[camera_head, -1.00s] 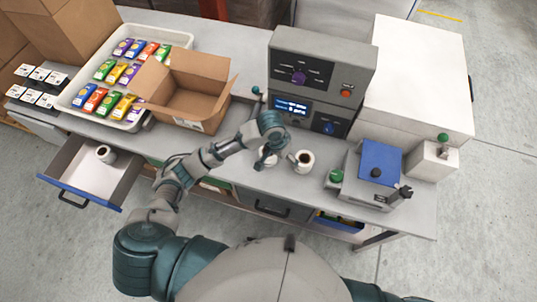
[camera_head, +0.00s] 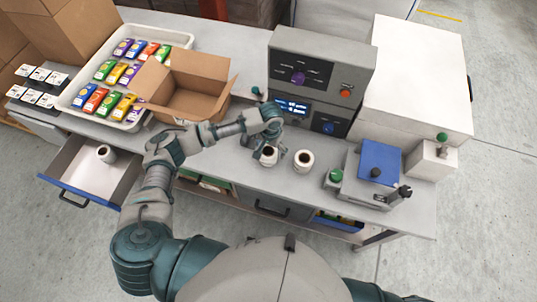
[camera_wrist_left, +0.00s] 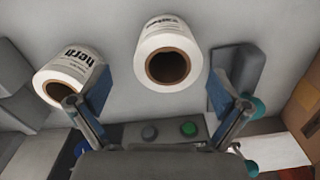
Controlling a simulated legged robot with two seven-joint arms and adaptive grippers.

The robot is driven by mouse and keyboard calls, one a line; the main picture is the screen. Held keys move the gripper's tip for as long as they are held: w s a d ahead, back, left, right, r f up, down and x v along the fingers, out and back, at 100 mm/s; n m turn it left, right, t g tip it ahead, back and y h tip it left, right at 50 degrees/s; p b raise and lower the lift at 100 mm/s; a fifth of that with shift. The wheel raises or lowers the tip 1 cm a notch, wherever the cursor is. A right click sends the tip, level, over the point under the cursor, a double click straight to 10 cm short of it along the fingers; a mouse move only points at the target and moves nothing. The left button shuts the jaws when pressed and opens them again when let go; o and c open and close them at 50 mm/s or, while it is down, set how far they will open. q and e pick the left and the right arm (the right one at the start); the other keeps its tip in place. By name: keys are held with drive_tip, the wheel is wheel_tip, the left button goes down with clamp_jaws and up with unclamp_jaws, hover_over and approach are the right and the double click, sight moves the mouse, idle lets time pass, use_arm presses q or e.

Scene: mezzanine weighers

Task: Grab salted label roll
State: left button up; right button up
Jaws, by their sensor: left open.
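Two white label rolls with brown cores stand on the bench in the head view, a left one (camera_head: 269,155) and a right one (camera_head: 304,161). My left gripper (camera_head: 266,147) is open, just above the left one. In the left wrist view, my open fingers (camera_wrist_left: 158,95) lie on either side of this roll (camera_wrist_left: 168,57), with no clear grip on it; its print is too small to read. The other roll (camera_wrist_left: 70,75) shows print like "herb" and lies outside the fingers. I cannot read "salted" on any roll. My right gripper is not in view.
Another roll (camera_head: 105,153) sits in the open drawer (camera_head: 87,175). An open cardboard box (camera_head: 190,95) and a tray (camera_head: 68,98) of colourful packs stand left. A grey control unit (camera_head: 322,75) is behind the rolls. A blue-topped device (camera_head: 378,165) stands right.

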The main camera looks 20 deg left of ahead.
use_arm(q)
drive_tip(key=f, duration=0.4)
drive_tip(key=a+f, duration=0.1)
drive_tip(key=f, duration=0.1)
drive_tip(key=shift+d+r, duration=0.1)
drive_tip(key=c, duration=1.3)
